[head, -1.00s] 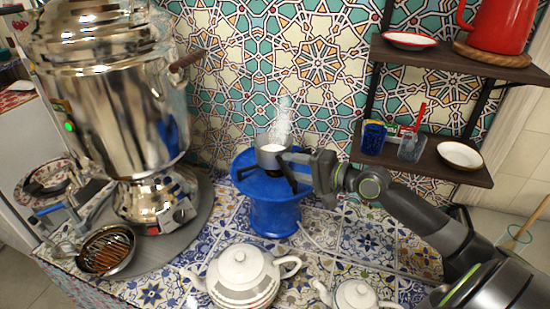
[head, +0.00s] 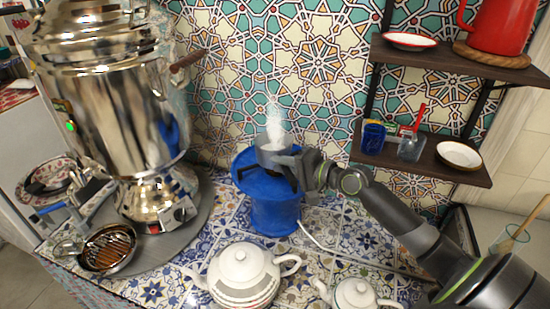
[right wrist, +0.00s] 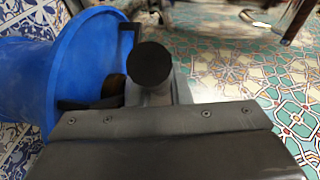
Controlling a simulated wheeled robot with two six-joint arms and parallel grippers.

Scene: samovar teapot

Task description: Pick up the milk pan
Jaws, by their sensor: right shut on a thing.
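The milk pan (head: 272,152) is a small grey pan with white steaming milk, at the blue burner stand (head: 275,212) in the head view. My right gripper (head: 298,165) is shut on the pan's handle from the right. The pan looks level; I cannot tell whether its base still touches the burner. In the right wrist view the round black handle end (right wrist: 150,64) shows in front of the gripper, with the blue stand (right wrist: 70,60) at the left. The gripper's fingertips are mostly hidden there. My left gripper is not in view.
A large shiny samovar (head: 115,100) stands at the left on a grey round tray. A white teapot (head: 240,272) and a smaller one (head: 357,294) stand in front. A dark shelf (head: 440,165) with a blue cup (head: 373,137) and a bowl (head: 460,154) is at the right.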

